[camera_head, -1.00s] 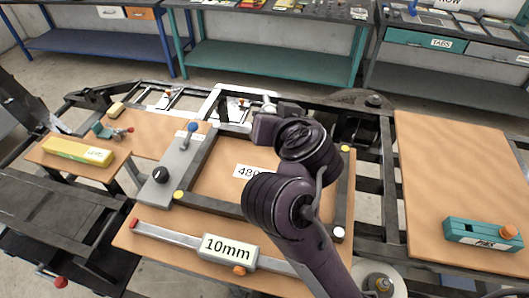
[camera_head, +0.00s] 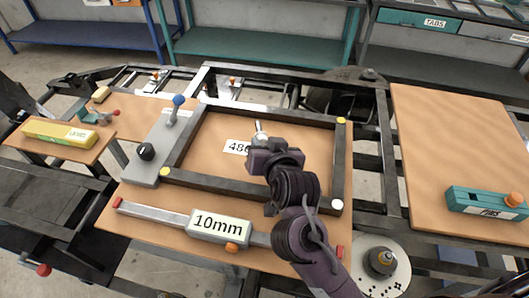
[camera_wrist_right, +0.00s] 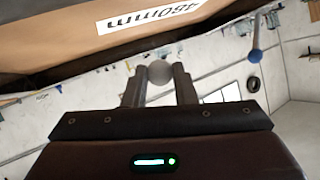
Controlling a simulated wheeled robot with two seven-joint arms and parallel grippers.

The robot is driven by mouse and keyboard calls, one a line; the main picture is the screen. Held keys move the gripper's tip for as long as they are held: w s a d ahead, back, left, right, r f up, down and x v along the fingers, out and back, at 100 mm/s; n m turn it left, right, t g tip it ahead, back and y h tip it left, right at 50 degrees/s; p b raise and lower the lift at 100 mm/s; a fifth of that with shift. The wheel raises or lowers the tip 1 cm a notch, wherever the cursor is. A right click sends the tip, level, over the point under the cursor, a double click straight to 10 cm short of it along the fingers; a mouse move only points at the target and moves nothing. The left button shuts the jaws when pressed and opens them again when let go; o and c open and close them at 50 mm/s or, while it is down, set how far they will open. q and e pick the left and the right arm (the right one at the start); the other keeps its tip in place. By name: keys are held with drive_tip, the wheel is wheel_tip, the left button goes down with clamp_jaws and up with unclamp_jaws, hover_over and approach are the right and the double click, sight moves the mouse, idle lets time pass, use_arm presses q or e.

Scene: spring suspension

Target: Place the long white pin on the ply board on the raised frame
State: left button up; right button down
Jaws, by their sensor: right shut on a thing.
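My right gripper (camera_head: 259,136) is shut on the long white pin (camera_head: 257,126), of which only a small pale end shows past the fingers. In the right wrist view its round grey-white end (camera_wrist_right: 160,72) sits between the two fingertips (camera_wrist_right: 159,86). The ply board (camera_head: 215,150) is tan, carries a white length label and lies inside a dark raised frame (camera_head: 339,165). The gripper is over the board, beside the label; I cannot tell whether the pin touches the board. My left gripper is not in view.
A grey plate with a blue-knobbed lever (camera_head: 178,101) and black knob (camera_head: 146,151) borders the frame at left. A 10mm gauge bar (camera_head: 219,227) lies in front. A teal PINS box (camera_head: 486,202) stands on the right board. Yellow and white dots mark frame corners.

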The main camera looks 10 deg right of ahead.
drive_tip(key=shift+f, duration=1.15)
drive_tip(key=shift+f, duration=0.1)
drive_tip(key=shift+f, duration=0.5)
drive_tip(key=c, duration=1.2)
unclamp_jaws()
